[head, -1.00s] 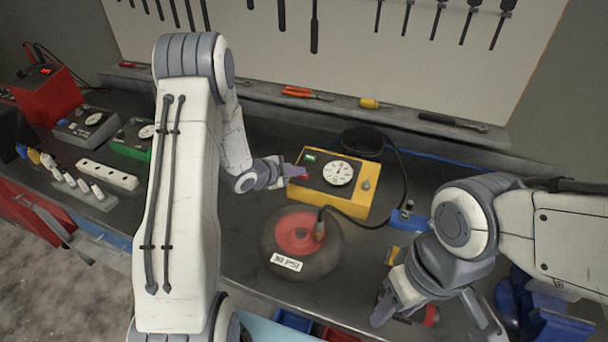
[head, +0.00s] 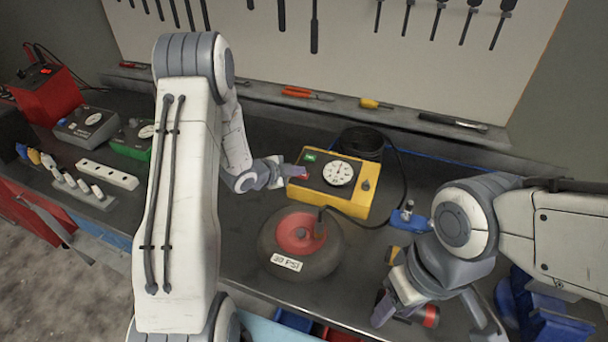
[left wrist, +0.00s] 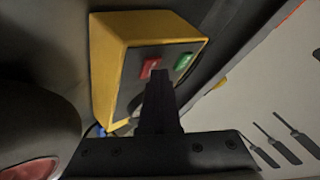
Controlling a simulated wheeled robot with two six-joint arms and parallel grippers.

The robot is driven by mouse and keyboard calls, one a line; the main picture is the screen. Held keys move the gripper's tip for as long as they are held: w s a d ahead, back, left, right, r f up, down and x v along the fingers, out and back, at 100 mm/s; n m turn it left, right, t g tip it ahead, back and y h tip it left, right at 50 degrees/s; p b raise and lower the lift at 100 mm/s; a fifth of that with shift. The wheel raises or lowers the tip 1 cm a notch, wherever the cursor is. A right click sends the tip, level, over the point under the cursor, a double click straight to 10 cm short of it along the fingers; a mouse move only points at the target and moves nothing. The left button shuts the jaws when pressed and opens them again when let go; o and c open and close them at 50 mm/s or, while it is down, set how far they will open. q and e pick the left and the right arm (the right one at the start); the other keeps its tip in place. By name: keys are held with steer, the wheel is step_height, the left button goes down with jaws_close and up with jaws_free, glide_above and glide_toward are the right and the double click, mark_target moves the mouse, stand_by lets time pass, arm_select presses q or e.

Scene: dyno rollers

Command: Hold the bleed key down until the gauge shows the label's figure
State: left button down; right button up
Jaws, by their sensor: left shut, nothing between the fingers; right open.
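A yellow box (head: 347,203) stands on the bench with a round white gauge (head: 338,173), a green key (head: 310,157) and a red key (head: 304,175). The gauge needle points roughly upward; its figures are too small to read. My left gripper (head: 292,171) is shut and empty, its tip at the red key. In the left wrist view the fingers (left wrist: 158,95) end at the lower edge of the red key (left wrist: 150,67); I cannot tell how far it is pressed. A dark wheel (head: 328,262) with a red hub bears a white label (head: 286,263) reading "30 PSI". My right gripper (head: 435,318) is open.
A black hose (head: 400,175) runs from behind the box to the wheel's hub. A small blue object (head: 412,222) stands right of the box. Grey and green boxes (head: 85,125) and a white strip (head: 106,175) lie at left. Tools line the back ledge.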

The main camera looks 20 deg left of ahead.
arm_select(q)
steer(key=shift+s+r+p, duration=0.15)
steer(key=shift+r+p, duration=0.25)
steer(key=shift+r, duration=0.3)
steer(key=shift+r, duration=0.15)
steer(key=r+p, duration=0.1)
steer(key=r, duration=0.1)
steer(key=s+r+p, duration=0.1)
steer(key=r+p, duration=0.1)
steer(key=shift+r, duration=0.3)
stand_by(0.4)
